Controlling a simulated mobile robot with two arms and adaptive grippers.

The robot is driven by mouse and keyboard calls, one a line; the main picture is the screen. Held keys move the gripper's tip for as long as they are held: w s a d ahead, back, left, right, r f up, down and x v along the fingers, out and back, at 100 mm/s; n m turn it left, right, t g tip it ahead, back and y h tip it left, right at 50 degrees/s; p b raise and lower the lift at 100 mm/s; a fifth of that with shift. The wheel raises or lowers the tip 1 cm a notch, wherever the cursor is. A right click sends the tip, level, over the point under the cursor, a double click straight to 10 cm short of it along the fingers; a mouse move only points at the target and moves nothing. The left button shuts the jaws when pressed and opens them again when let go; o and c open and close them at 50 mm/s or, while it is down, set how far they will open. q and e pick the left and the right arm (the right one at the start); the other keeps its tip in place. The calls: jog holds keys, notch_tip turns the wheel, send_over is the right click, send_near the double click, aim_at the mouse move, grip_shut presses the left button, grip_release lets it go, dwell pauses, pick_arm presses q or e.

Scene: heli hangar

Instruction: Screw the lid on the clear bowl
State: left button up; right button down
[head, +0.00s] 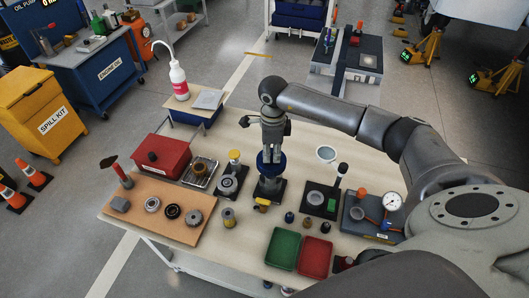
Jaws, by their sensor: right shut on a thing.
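My right gripper (271,148) comes down from above at the middle of the workbench. It is shut on a round blue lid (271,163). Directly under the lid is a dark stand (267,189); whatever sits between lid and stand is mostly hidden, and I cannot tell if they touch. A pale, round, clear-looking item (326,154) lies on the bench to the right; I cannot tell whether it is the bowl. My left gripper is not in view.
The workbench (235,246) is crowded. A red box (160,156) and wooden board (158,209) with round parts are left. Green (283,248) and red (315,257) trays are in front. A gauge fixture (372,218) is right. A white bottle (179,80) stands behind.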

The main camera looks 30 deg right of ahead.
aim_at(271, 161)
jog(key=shift+f+b, duration=1.2)
jog(key=shift+f, duration=1)
jog(key=shift+b, duration=0.3)
jog(key=shift+f+b, duration=1.3)
jog(key=shift+b, duration=0.05)
dwell(0.9)
jog(key=shift+f+b, duration=0.25)
jog(key=shift+b, duration=0.15)
dwell(1.1)
jog(key=c, duration=1.3)
grip_release()
